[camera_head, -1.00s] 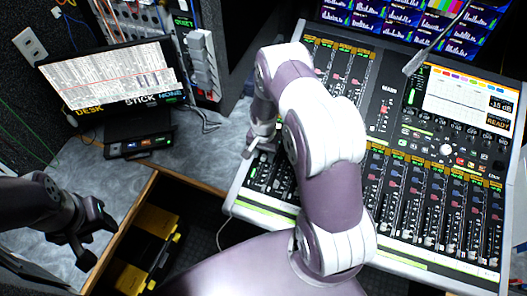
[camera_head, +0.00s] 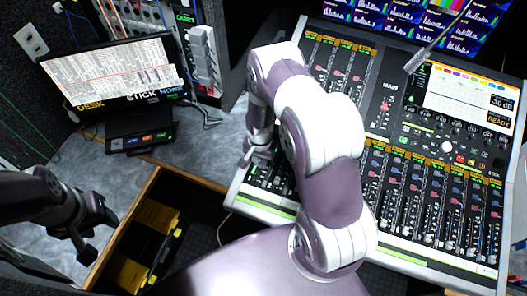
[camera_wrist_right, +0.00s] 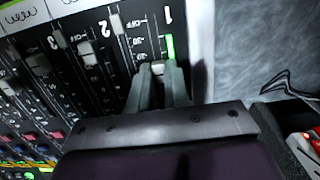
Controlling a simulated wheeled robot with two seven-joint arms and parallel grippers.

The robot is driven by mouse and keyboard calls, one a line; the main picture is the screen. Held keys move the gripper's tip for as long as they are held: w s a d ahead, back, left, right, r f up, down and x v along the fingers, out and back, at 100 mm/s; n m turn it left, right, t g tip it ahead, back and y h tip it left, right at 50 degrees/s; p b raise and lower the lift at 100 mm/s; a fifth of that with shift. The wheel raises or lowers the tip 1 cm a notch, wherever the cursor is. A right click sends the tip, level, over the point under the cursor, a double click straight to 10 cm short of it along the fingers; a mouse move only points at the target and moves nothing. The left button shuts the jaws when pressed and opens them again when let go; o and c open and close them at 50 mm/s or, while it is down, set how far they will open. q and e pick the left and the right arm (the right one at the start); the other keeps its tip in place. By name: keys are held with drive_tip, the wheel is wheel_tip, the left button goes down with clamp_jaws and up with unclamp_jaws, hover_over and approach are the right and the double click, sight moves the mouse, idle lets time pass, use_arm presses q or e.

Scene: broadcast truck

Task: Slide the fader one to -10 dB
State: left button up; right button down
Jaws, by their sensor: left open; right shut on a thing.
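The mixing console (camera_head: 408,262) fills the right of the head view, with rows of faders. My right gripper (camera_head: 258,153) is at its left front corner, with its arm covering part of the console. In the right wrist view the gripper (camera_wrist_right: 160,70) is shut on the cap of fader one (camera_wrist_right: 159,64), beside the number 1 and a lit green bar. The cap sits between the fingertips, near a "-30" mark. The console screen (camera_head: 470,95) shows "-30 dB" and "READY". My left gripper (camera_head: 92,228) is open and empty at lower left, away from the console.
Neighbouring fader caps (camera_wrist_right: 86,47) stand close beside the held one. A gooseneck microphone (camera_head: 436,42) leans over the console. A monitor (camera_head: 112,75) stands on the grey desk (camera_head: 195,150) at left. An open drawer holds yellow-and-black cases (camera_head: 150,225).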

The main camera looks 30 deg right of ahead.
drive_tip(key=c, duration=1.1)
unclamp_jaws()
drive_tip(key=shift+r, duration=0.1)
wheel_tip(320, 180, up, 13)
drive_tip(key=shift+f+b, duration=0.15)
drive_tip(key=shift+b, duration=0.95)
drive_tip(key=shift+s+a+r+n+t+b, duration=0.1)
drive_tip(key=shift+s+a+r+n+t, duration=0.15)
drive_tip(key=shift+s+a+r+n, duration=1.15)
drive_tip(key=shift+s+a+r+n+t+b, duration=0.15)
drive_tip(key=shift+s+a+r+n, duration=0.3)
drive_tip(key=shift+s+r+n, duration=1.75)
drive_tip(key=shift+s+a+r+n+t+b, duration=0.1)
drive_tip(key=shift+s+a+r+n+t, duration=0.2)
drive_tip(key=shift+s+a+r+n, duration=1.4)
